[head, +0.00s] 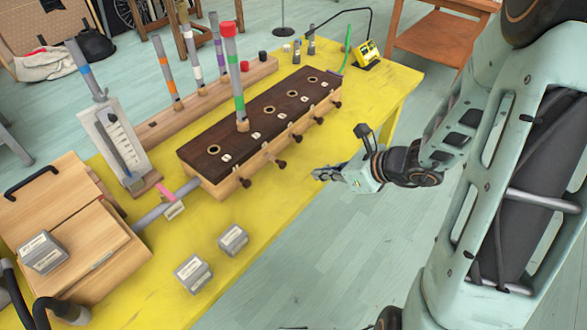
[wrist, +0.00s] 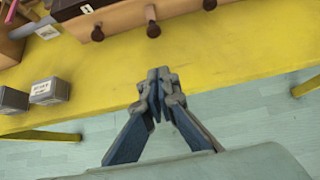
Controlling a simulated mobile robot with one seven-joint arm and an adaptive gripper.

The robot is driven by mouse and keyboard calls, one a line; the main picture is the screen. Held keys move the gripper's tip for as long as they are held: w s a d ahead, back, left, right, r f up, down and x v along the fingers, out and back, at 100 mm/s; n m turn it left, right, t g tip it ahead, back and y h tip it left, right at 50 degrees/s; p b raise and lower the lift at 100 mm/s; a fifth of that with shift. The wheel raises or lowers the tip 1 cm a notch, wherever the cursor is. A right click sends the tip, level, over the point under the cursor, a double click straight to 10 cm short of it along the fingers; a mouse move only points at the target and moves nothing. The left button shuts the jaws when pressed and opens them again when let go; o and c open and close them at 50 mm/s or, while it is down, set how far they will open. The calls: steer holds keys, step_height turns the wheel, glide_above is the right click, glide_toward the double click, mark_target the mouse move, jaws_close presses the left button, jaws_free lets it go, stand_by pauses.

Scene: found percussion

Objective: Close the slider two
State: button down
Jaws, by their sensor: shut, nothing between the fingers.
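A wooden box with a dark top (head: 225,150) stands on the yellow table. Several sliders with dark round knobs stick out of its front side. The second knob from the left (head: 280,163) seems to stand out slightly more than the leftmost knob (head: 246,183). I cannot read numbers that tell which is slider two. My gripper (head: 318,174) is shut and empty, in front of the box near the table edge, apart from the knobs. In the wrist view its fingertips (wrist: 158,75) point toward the box, with a knob (wrist: 152,29) ahead and another knob (wrist: 97,33) to its left.
A striped tube with a red cap (head: 231,70) stands upright in the box top. Two grey blocks (head: 194,273) (head: 233,239) lie on the yellow table (head: 265,245) at the front left. A wooden bellows-like box (head: 60,225) stands far left. The table strip before the knobs is clear.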

mark_target(283, 162)
steer(key=b+x, duration=0.1)
steer(key=x, duration=0.5)
steer(key=shift+f, duration=0.15)
steer(key=w+a, duration=0.2)
steer(key=shift+a, duration=0.4)
steer(key=shift+w+a, duration=0.3)
steer(key=shift+a, duration=0.05)
steer(key=w+a, duration=0.2)
steer(key=a, duration=0.1)
steer(key=shift+w+b, duration=0.15)
steer(key=shift+b, duration=0.25)
